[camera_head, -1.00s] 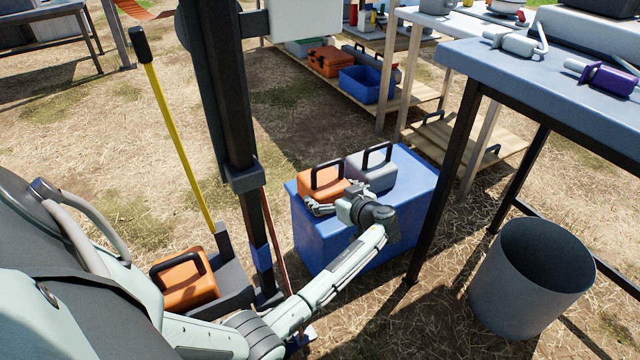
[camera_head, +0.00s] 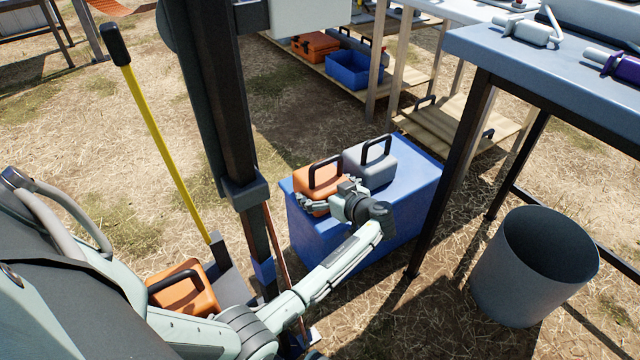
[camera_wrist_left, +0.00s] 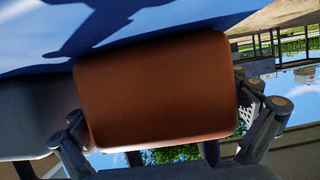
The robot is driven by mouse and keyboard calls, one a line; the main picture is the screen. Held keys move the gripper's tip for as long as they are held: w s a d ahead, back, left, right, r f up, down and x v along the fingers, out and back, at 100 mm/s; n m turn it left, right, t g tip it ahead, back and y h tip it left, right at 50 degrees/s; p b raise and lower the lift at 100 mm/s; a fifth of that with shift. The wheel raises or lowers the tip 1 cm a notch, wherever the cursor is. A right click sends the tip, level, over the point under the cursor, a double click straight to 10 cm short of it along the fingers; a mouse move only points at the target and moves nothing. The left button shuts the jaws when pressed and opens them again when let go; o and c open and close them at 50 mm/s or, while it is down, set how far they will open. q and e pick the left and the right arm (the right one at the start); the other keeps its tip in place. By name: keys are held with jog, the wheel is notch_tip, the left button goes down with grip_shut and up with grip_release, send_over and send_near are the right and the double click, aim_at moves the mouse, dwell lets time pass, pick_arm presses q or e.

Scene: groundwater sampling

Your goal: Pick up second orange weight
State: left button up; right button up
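An orange weight with a black handle (camera_head: 316,178) sits on the blue box (camera_head: 405,205), beside a grey weight (camera_head: 370,165). My left gripper (camera_head: 326,196) is at the near side of the orange weight. In the left wrist view, the orange weight (camera_wrist_left: 155,90) fills the space between the spread fingers, one at each side. I cannot tell whether the fingers touch it. Another orange weight (camera_head: 186,292) rests low on the left, on a dark base by the post. My right gripper is not in view.
A black post (camera_head: 235,120) and a yellow pole (camera_head: 165,150) stand left of the box. A blue-topped table (camera_head: 470,55) and a grey bin (camera_head: 530,280) are on the right. A low wooden shelf holds a blue crate (camera_head: 352,78). Grass lies between.

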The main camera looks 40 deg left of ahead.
pick_arm(q)
jog(key=c, duration=1.4)
jog(key=shift+w+r, duration=0.1)
jog(key=shift+r, duration=0.1)
jog(key=shift+c, duration=0.7)
